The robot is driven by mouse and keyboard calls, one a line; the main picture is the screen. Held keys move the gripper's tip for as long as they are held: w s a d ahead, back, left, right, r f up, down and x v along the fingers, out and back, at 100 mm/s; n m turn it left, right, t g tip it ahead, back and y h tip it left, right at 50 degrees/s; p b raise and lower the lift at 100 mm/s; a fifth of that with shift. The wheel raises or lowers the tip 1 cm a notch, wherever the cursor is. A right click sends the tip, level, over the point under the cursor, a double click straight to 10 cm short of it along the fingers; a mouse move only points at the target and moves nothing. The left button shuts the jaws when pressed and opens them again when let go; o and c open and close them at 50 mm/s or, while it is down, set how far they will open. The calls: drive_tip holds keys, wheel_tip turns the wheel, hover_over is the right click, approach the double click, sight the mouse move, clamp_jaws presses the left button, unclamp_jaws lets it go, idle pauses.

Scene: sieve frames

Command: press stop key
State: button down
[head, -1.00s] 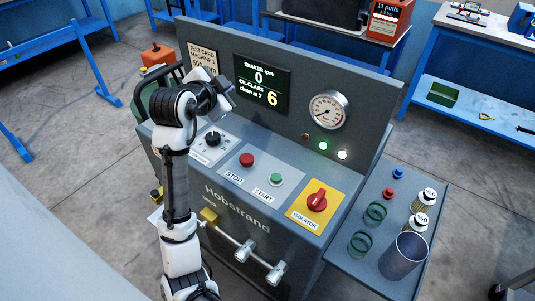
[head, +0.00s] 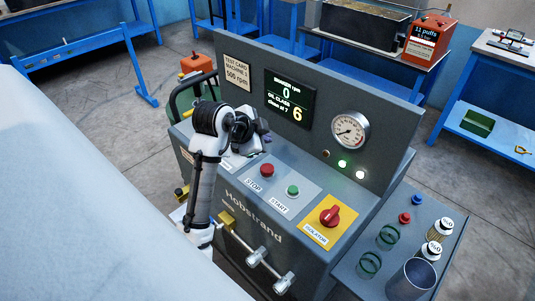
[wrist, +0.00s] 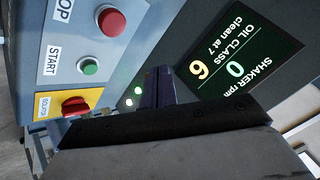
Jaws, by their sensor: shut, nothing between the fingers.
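The red stop key (head: 267,170) is a round button on a light panel of the grey Hobstrand machine (head: 300,232), with a STOP label below it. In the wrist view the stop key (wrist: 111,21) shows at the upper left, clear of the fingers. My gripper (head: 264,133) is above the console, left of and behind the stop key, and apart from it. In the wrist view my gripper's fingers (wrist: 158,88) are together and empty. The display reads shaker rpm 0 and oil class 6.
The green start key (head: 292,191) is right of the stop key. A red isolator knob (head: 330,215) on a yellow plate is farther right. The upright panel with the display (head: 290,97) and gauge (head: 350,131) stands behind. A side shelf (head: 372,240) holds jars and a cup.

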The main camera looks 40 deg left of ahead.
drive_tip(key=b, duration=0.4)
hover_over(264, 170)
wheel_tip(264, 170, down, 7)
drive_tip(key=shift+f, duration=0.1)
drive_tip(key=shift+f+b, duration=0.55)
drive_tip(key=shift+b, duration=0.1)
idle(1.2)
drive_tip(key=shift+f+b, duration=0.4)
drive_tip(key=shift+b, duration=0.1)
drive_tip(key=shift+f+b, duration=0.5)
idle(0.4)
drive_tip(key=shift+r, duration=0.15)
drive_tip(key=shift+r+p, duration=0.55)
drive_tip(key=shift+r, duration=0.2)
drive_tip(key=shift+r, duration=0.1)
